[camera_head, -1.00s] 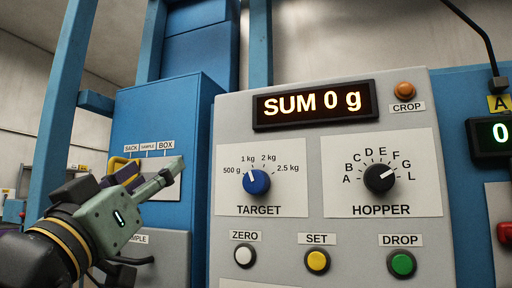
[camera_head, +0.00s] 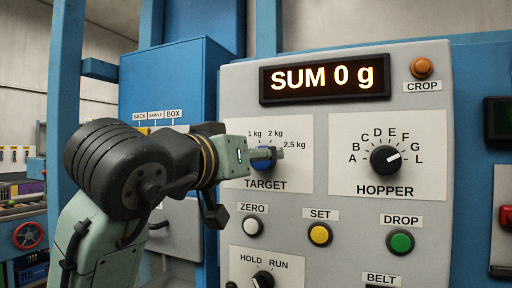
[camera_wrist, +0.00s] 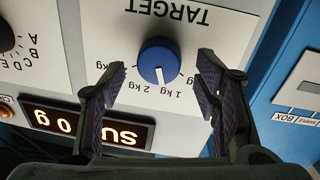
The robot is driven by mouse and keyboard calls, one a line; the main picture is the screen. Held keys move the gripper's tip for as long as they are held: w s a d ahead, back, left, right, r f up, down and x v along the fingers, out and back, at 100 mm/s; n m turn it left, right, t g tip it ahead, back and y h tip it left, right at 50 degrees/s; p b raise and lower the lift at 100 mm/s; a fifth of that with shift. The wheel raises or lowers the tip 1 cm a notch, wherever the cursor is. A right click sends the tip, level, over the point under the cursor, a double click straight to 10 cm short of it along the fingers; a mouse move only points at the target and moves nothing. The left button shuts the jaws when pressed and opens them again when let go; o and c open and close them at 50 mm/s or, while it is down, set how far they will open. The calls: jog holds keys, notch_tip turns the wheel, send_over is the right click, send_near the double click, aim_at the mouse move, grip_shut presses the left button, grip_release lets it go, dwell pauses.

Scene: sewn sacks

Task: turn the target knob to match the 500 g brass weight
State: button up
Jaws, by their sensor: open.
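The blue target knob (camera_wrist: 158,58) shows between my open fingertips in the upside-down wrist view, with a gap on each side. Its white pointer faces the scale, near the 1 kg mark (camera_wrist: 185,93) and toward the 2 kg side. The 500 g mark is hidden by a finger. In the head view my gripper (camera_head: 265,155) is in front of the knob (camera_head: 263,163) and covers much of it. I cannot tell whether the fingertips reach along its sides. No brass weight is in view.
The display (camera_head: 325,77) reads SUM 0 g. The hopper knob (camera_head: 386,159) is to the right on the same panel. The white zero (camera_head: 253,226), yellow set (camera_head: 320,234) and green drop (camera_head: 400,242) buttons are below. A blue cabinet (camera_head: 185,85) stands at the left.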

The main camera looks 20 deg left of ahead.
jog(key=shift+w+d, duration=0.1)
jog(key=shift+w, duration=0.6)
jog(key=shift+c, duration=0.4)
jog(key=c, duration=1.1)
